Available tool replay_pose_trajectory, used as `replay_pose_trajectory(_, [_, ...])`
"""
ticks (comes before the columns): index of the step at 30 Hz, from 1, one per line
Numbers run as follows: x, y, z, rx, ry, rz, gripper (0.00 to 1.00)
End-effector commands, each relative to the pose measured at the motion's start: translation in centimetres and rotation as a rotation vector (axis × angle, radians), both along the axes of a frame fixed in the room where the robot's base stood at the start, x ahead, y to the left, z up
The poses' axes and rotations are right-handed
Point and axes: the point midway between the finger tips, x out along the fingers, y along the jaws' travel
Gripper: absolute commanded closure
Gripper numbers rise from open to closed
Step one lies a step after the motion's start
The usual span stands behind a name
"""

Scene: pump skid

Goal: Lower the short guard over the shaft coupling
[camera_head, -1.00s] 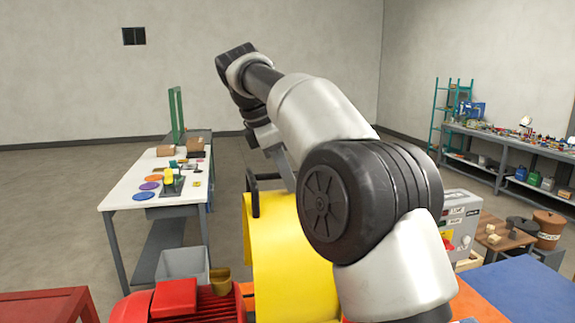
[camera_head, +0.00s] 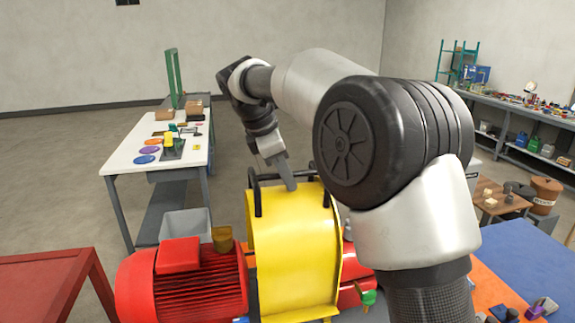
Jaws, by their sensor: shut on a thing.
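The short guard (camera_head: 285,250) is a yellow arched cover with a black bar handle (camera_head: 258,197) on top. It stands upright between the red finned motor (camera_head: 200,290) on the left and red machine parts (camera_head: 352,288) on the right. My gripper (camera_head: 290,183) points down at the top of the guard and is shut on its handle; the exact grip is small and partly hidden. The shaft coupling is hidden behind the guard. I cannot tell whether the guard's lower edge touches the skid.
A grey bin (camera_head: 186,224) and a small brown cup (camera_head: 222,239) stand behind the motor. A white-topped table (camera_head: 125,187) with coloured discs is behind left. A red table (camera_head: 45,272) is at front left. A blue surface (camera_head: 520,262) lies at right. My arm blocks the centre right.

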Motion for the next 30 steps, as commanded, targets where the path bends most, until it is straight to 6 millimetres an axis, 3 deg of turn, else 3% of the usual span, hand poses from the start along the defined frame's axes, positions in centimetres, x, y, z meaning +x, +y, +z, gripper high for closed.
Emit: replay_pose_trajectory(30, [0.1, -0.1, -9.8, -0.001, -0.004, 0.000, 1.00])
